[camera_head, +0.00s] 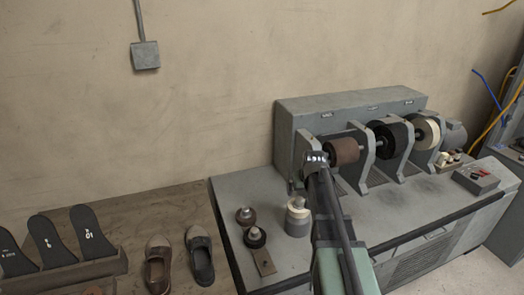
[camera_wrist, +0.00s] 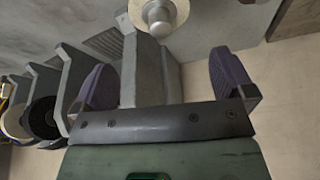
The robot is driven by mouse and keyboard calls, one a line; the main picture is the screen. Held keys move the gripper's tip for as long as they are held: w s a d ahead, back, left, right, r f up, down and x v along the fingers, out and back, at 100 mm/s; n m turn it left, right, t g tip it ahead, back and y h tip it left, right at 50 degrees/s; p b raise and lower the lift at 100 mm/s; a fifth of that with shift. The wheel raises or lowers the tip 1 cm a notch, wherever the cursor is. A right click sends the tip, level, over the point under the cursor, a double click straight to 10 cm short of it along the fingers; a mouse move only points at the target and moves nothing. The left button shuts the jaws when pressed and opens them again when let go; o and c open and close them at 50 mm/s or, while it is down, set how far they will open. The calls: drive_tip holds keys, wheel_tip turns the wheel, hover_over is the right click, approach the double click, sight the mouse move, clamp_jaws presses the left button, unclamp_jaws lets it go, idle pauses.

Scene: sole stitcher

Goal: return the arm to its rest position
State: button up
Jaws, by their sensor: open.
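My gripper (camera_wrist: 164,82) is open in the wrist view, with its two purple-grey fingers spread apart. No object is held; part of the grey machine shows behind the gap. In the head view my arm (camera_head: 338,225) reaches up from the bottom over the bench, and its end is in front of the left side of the grinding machine (camera_head: 345,106). The fingers cannot be made out clearly there.
The machine carries a brown wheel (camera_head: 342,151), a black wheel (camera_head: 391,139) and a cream wheel (camera_head: 424,130). A white-topped cylinder (camera_head: 298,217) stands on the bench left of my arm. Shoes (camera_head: 200,255) and dark soles (camera_head: 93,233) are at left.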

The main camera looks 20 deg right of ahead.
drive_tip(key=s+a+f+n+g, duration=0.1)
drive_tip(key=s+a+g, duration=0.3)
drive_tip(key=s+a, duration=1.5)
drive_tip(key=shift+s+a+f+n+y, duration=0.15)
drive_tip(key=shift+s+a+n+y, duration=0.35)
drive_tip(key=shift+s, duration=0.7)
drive_tip(key=shift+d, duration=0.15)
